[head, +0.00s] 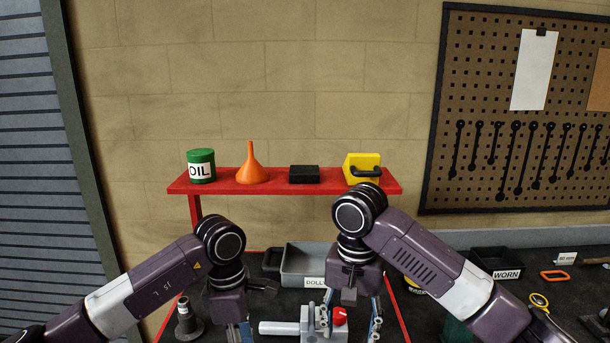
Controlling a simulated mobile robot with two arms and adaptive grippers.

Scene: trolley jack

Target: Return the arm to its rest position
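A grey trolley jack (312,327) with a red knob (340,316) shows at the bottom centre; its lower part is cut off by the picture edge. My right gripper (352,318) points down at the jack's right end. Its fingers are spread apart, with the red knob showing between them; I cannot tell whether they touch it. My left gripper (240,333) points down just left of the jack. Its fingertips run out of the picture at the bottom, so its opening is unclear.
A grey bin (298,262) stands behind the grippers. A dark cone-shaped stand (187,322) is left; a WORN tray (494,261) is right.

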